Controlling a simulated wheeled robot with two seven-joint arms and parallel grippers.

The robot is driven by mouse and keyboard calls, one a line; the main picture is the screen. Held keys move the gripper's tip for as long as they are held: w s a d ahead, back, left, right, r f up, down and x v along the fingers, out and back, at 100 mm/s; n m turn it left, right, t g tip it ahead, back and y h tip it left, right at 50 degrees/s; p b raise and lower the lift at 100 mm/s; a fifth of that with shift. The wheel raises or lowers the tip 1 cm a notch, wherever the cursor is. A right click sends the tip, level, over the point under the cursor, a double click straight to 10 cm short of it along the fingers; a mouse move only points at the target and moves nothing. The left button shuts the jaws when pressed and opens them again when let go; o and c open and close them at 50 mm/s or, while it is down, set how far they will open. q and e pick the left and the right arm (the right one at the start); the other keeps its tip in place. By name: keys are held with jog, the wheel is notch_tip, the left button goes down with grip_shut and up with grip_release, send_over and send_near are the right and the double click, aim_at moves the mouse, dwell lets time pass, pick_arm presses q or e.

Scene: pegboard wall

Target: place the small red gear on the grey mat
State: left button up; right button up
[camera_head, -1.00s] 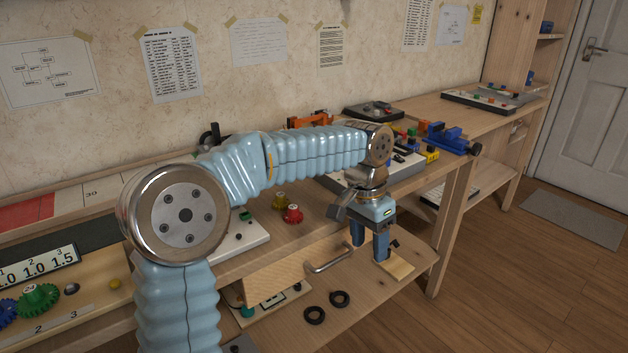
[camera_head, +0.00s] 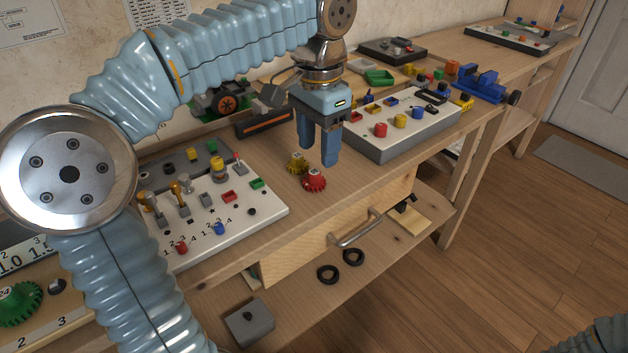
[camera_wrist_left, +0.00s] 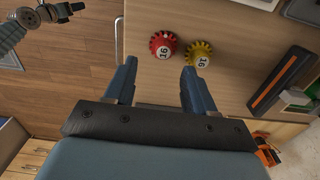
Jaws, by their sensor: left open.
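The small red gear (camera_head: 315,181) stands on the wooden bench near its front edge, touching or almost touching a yellow gear (camera_head: 298,163). My left gripper (camera_head: 318,157) is open and empty, pointing down above and just behind the gears. A grey mat (camera_head: 588,168) lies on the floor by the door; I cannot tell whether it is the task's mat. Part of my right gripper (camera_wrist_left: 60,11) shows at the left wrist view's corner.
A white switch panel (camera_head: 262,209) lies left of the gears and a white board with coloured knobs (camera_head: 400,140) right of them. A drawer handle (camera_head: 357,230) juts out below. Two black rings (camera_head: 340,266) lie on the lower shelf.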

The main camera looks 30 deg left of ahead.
aim_at(314, 172)
pick_arm(q)
jog(key=f, duration=0.5)
jog(key=shift+s+a+f+b, duration=0.1)
jog(key=shift+a+f+b, duration=0.05)
jog(key=shift+a+b, duration=0.2)
grip_shut()
